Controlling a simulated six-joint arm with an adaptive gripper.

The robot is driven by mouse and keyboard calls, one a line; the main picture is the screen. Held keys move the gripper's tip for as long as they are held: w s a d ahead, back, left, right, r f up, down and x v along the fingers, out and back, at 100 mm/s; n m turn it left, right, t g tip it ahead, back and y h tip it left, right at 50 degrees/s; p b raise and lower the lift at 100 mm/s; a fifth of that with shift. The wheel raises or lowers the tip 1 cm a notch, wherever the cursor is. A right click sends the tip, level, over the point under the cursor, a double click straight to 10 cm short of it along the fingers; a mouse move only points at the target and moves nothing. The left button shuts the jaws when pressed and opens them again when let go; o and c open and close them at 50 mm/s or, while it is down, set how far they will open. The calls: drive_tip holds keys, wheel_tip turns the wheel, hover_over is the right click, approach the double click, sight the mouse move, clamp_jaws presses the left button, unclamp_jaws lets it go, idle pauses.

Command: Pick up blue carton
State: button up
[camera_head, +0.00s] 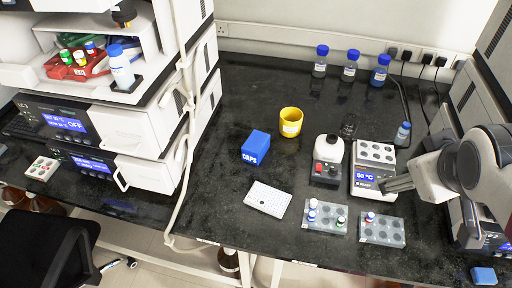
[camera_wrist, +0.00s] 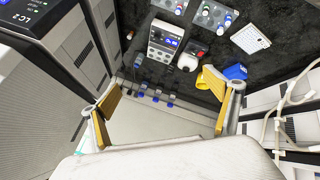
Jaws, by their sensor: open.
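The blue carton (camera_head: 256,147), marked "CAPS", stands on the black bench, left of the middle in the head view. My gripper (camera_head: 388,185) is over the right side of the bench, close to the heating block and well to the right of the carton. In the wrist view my gripper (camera_wrist: 162,118) has its two fingers wide apart with nothing held between them.
A yellow cup (camera_head: 290,122) stands just right of the carton, and a white plate (camera_head: 268,199) lies in front. A vortex mixer (camera_head: 326,160), the heating block (camera_head: 374,168) and two vial racks (camera_head: 382,231) stand between. Blue-capped bottles (camera_head: 350,65) line the back.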

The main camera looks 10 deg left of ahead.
drive_tip(key=w+a+r+n+t, duration=0.1)
drive_tip(key=w+n+t, duration=0.1)
drive_tip(key=w+n, duration=0.6)
drive_tip(key=w+a+r+n+t, duration=0.1)
drive_tip(key=w+n, duration=0.3)
drive_tip(key=w, duration=0.8)
drive_tip(key=w+a+f+n+t+y, duration=0.1)
drive_tip(key=w+a+f+n+y, duration=0.45)
drive_tip(key=w+a+n, duration=0.5)
drive_tip(key=n+g+y, duration=0.5)
drive_tip(key=n+y, duration=0.2)
drive_tip(key=n, duration=1.1)
hover_over(264, 145)
drive_tip(key=w+d, duration=0.4)
drive_tip(key=d, duration=0.3)
wheel_tip(264, 145, down, 20)
drive_tip(key=s+a+f+n+g, duration=0.1)
drive_tip(key=f, duration=0.1)
drive_tip(key=s+a+f+n+g+y, duration=0.1)
drive_tip(key=s+f+n, duration=0.1)
drive_tip(key=f, duration=0.1)
drive_tip(key=s+a+f+n+g+y, duration=0.1)
drive_tip(key=s+f+n, duration=0.1)
drive_tip(key=shift+a+f, duration=0.1)
drive_tip(key=shift+f, duration=0.05)
drive_tip(key=shift+w, duration=0.1)
